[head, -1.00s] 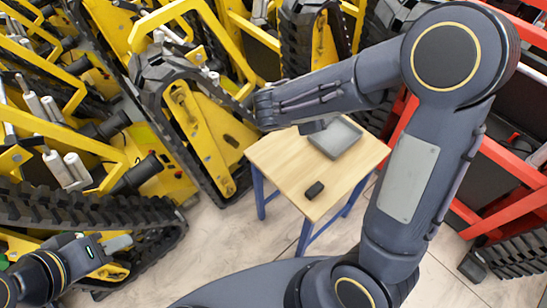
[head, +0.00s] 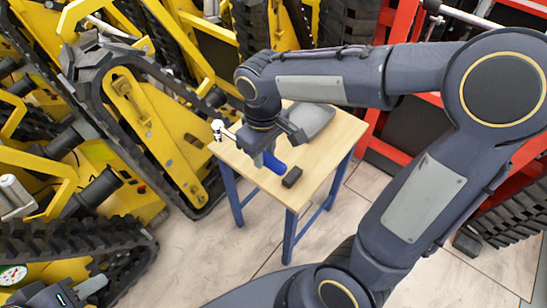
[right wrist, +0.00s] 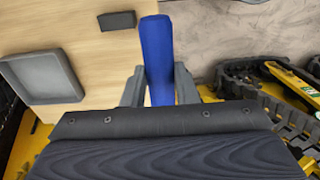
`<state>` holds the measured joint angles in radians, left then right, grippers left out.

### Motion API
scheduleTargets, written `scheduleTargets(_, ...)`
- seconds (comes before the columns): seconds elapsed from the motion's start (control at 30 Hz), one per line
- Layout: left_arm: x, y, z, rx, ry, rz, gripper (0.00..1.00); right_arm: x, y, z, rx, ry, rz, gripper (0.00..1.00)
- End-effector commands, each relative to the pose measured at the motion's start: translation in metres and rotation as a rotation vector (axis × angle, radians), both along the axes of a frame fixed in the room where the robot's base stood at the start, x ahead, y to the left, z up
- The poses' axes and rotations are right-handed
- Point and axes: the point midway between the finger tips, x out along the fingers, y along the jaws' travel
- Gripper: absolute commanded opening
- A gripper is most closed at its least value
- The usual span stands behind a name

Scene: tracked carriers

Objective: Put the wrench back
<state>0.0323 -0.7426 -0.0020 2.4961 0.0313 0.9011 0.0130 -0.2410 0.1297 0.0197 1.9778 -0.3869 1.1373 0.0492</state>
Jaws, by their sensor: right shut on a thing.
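The wrench has a blue handle (head: 272,163) and a shiny round metal head (head: 218,127). My right gripper (head: 263,150) is shut on it, above the left part of the small wooden table (head: 325,150). The metal head sticks out to the left and the blue handle shows below the gripper. In the right wrist view the blue handle (right wrist: 157,45) stands between the two fingers (right wrist: 158,88); the metal head is hidden there. My left gripper (head: 90,287) shows only partly at the lower left, and its jaws are unclear.
A grey shallow tray (head: 318,122) lies on the table, partly behind my right arm; it also shows in the right wrist view (right wrist: 38,78). A small black block (head: 292,176) lies near the handle. Yellow tracked carriers (head: 150,120) crowd the left; a red frame (head: 398,30) stands right.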

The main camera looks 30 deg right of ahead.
Motion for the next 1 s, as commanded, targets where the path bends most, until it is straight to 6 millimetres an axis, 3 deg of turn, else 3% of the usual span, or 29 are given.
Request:
scheduleTargets(0.1,0.0,0.0,-0.01,0.0,0.0,0.0,0.36,0.015,-0.024,-0.019,0.0,0.001,-0.005,0.0)
scheduleTargets(0.33,0.0,0.0,-0.022,0.0,0.0,0.0,0.36,0.03,-0.048,-0.054,-0.001,0.001,0.0,0.0)
scheduleTargets(0.57,0.0,0.0,-0.025,0.0,0.0,0.0,0.36,0.036,-0.056,-0.065,-0.001,-0.001,0.002,0.0)
scheduleTargets(0.8,0.0,0.0,-0.038,0.0,0.0,0.0,0.36,0.038,-0.061,-0.098,0.0,0.001,0.002,0.0)
scheduleTargets(1.0,0.0,0.0,-0.036,0.0,0.0,0.0,0.36,0.038,-0.06,-0.099,-0.001,-0.001,0.002,0.0)
